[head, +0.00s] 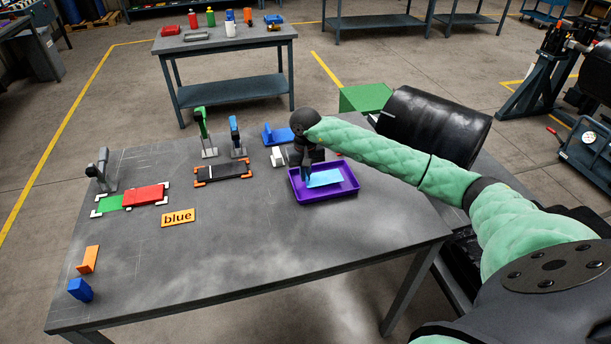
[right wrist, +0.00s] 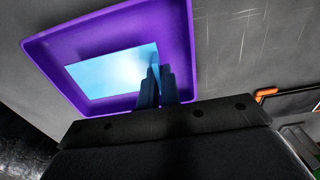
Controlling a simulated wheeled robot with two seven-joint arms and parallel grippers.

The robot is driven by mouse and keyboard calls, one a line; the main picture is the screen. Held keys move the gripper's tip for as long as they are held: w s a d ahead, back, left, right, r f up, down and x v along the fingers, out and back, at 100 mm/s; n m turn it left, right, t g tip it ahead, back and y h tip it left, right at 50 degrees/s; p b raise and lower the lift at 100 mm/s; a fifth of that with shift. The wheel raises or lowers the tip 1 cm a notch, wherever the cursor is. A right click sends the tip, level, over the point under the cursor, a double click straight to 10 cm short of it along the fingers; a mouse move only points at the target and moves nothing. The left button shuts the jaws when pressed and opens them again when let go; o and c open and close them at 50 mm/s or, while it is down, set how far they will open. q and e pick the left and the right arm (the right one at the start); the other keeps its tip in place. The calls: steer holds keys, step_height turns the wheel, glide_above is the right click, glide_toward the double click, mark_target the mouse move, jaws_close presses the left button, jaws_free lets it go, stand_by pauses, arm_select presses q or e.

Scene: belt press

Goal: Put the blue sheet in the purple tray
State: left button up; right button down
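The light blue sheet (head: 326,178) is within the outline of the purple tray (head: 322,197), at the right of the table. My right gripper (head: 306,176) reaches down over the tray's left part. In the right wrist view, its two dark fingers (right wrist: 160,82) are close together at one edge of the sheet (right wrist: 108,72), and the edge seems to run between them. The tray (right wrist: 184,40) surrounds the sheet there. I cannot tell whether the sheet touches the tray floor. My left gripper is not in view.
An orange sign reading "blue" (head: 178,218) lies mid-table. Left are a red block (head: 145,195) and a green plate (head: 111,203); a black plate in an orange-cornered frame (head: 222,173) and upright clamps (head: 203,130) stand behind. The table's front middle is clear.

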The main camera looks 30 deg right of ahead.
steer(key=shift+f+p, duration=0.45)
steer(key=shift+f, duration=0.45)
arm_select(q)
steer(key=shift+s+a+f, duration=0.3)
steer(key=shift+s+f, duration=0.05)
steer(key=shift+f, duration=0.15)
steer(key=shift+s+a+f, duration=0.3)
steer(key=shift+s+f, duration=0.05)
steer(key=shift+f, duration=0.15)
arm_select(e)
steer(key=shift+f, duration=0.1)
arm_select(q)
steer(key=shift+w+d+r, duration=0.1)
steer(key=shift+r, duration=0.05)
arm_select(e)
steer(key=shift+f, duration=0.15)
steer(key=c, duration=1.6)
jaws_free()
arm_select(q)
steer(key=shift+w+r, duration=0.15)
